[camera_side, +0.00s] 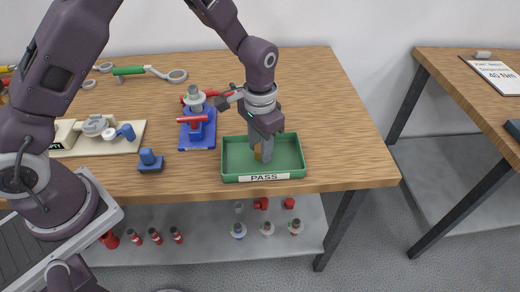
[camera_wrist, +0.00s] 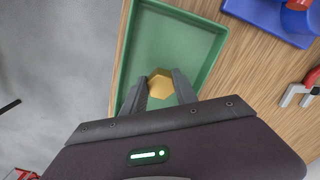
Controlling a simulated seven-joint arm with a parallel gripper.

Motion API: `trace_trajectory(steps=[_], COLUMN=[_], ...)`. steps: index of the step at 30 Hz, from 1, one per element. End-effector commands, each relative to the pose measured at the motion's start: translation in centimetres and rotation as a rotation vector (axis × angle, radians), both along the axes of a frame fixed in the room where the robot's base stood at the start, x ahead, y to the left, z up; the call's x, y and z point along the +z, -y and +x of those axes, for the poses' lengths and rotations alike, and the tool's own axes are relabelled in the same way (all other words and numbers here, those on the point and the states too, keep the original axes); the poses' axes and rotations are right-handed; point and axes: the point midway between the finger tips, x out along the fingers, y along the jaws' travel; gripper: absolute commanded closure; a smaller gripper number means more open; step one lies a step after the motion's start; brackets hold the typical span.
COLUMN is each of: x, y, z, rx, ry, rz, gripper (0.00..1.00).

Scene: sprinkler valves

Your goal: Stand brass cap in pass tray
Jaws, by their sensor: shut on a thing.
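The brass cap (camera_wrist: 160,84) is gold with a hexagonal outline in the wrist view. My gripper (camera_wrist: 160,88) is shut on it, with one finger on each side. In the side view the cap (camera_side: 258,155) shows as a small gold patch by the fingertips of my gripper (camera_side: 262,157). The green pass tray (camera_side: 290,172) has a white PASS label on its front wall. The cap is over or inside the tray; I cannot tell whether it touches the floor. The tray also fills the upper middle of the wrist view (camera_wrist: 178,36), otherwise empty.
A blue stand (camera_side: 197,138) with a red-handled valve is left of the tray. A small blue block (camera_side: 150,160) and a beige board (camera_side: 80,137) lie further left. Wrenches (camera_side: 150,72) lie at the back. The table's front edge is close to the tray; bare wood lies to its right.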

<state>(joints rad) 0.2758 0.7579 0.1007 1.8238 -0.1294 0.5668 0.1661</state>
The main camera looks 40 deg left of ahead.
Motion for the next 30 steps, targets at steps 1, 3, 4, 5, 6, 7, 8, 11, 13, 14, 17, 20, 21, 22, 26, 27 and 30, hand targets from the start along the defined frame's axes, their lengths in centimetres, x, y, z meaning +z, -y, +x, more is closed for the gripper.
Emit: trace_trajectory(steps=[1, 3, 4, 5, 6, 7, 8, 11, 13, 14, 17, 20, 21, 22, 26, 27, 30], x=[-0.7, -1.3, -1.3, -1.3, -1.3, -1.3, -1.3, -1.3, -1.5, -1.5, -1.5, -1.5, -1.5, -1.5, -1.4, -1.1, 0.8], y=[0.0, 0.0, 0.0, 0.0, 0.0, 0.0, 0.0, 0.0, 0.0, 0.0, 0.0, 0.0, 0.0, 0.0, 0.0, 0.0, 0.0], z=[0.0, 0.0, 0.0, 0.0, 0.0, 0.0, 0.0, 0.0, 0.0, 0.0, 0.0, 0.0, 0.0, 0.0, 0.0, 0.1, 0.1], rx=[0.001, 0.001, 0.001, 0.001, 0.001, 0.001, 0.001, 0.001, 0.001, 0.001, 0.001, 0.001, 0.001, 0.001, 0.000, 0.000, 0.000], ry=[-0.001, 0.000, 0.001, 0.002, 0.002, 0.002, 0.002, 0.001, 0.001, 0.001, 0.001, 0.001, 0.001, 0.001, 0.002, 0.003, 0.006], rz=[0.000, 0.000, 0.000, 0.000, -0.001, -0.001, -0.001, 0.000, 0.000, 0.000, 0.000, 0.000, 0.001, 0.001, -0.001, -0.001, -0.002], gripper=[1.00, 1.00, 1.00, 1.00, 1.00, 1.00, 1.00, 1.00, 1.00, 0.62, 0.44, 0.44, 0.44, 0.44, 0.44, 0.44, 0.44])
